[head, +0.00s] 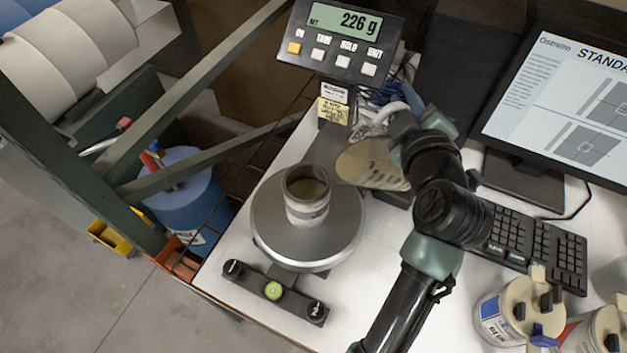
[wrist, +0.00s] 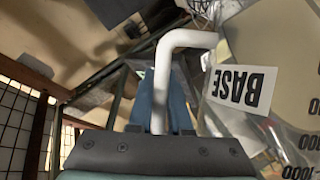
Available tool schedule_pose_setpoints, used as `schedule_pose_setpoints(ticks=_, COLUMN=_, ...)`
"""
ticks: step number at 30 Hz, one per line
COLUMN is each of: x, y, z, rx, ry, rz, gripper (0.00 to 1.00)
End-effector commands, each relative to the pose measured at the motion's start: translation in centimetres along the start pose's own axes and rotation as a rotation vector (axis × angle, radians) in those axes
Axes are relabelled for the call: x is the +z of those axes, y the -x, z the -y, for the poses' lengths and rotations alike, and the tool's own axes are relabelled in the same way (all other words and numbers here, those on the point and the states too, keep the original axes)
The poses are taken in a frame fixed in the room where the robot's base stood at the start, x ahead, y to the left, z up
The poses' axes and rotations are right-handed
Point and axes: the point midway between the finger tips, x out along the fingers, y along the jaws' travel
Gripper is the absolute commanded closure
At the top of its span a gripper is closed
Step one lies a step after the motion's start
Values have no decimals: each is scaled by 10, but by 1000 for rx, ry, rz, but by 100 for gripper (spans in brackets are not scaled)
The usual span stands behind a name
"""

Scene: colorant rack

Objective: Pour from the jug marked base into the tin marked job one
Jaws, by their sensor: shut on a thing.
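The jug marked base (head: 372,165) is clear with beige contents. It is tilted, with its lower left end beside the right rim of the tin (head: 307,205). The tin stands upright on the scale's round pan (head: 262,225), with beige material inside; its label is too small to read. In the wrist view the jug (wrist: 225,110) shows its BASE label and graduation marks at right. My gripper (wrist: 160,95) is shut on the jug's white handle (wrist: 182,39). In the head view my arm partly hides the grip. I cannot make out a falling stream.
The scale display (head: 342,22) reads 226 g. A levelling bar (head: 273,291) lies in front of the pan. A keyboard (head: 537,244), monitor (head: 580,100) and colorant cans (head: 494,318) crowd the right. A green rack frame (head: 80,155) stands left of the bench.

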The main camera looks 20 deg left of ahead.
Motion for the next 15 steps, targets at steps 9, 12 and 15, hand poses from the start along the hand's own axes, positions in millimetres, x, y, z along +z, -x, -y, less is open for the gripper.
schedule_pose_setpoints(ticks=9, x=-3, y=1, z=-2, rx=10, ry=15, rz=-3, gripper=100)
schedule_pose_setpoints(ticks=12, x=-3, y=1, z=-2, rx=12, ry=20, rz=-3, gripper=100)
schedule_pose_setpoints(ticks=15, x=-4, y=2, z=-2, rx=14, ry=25, rz=-3, gripper=100)
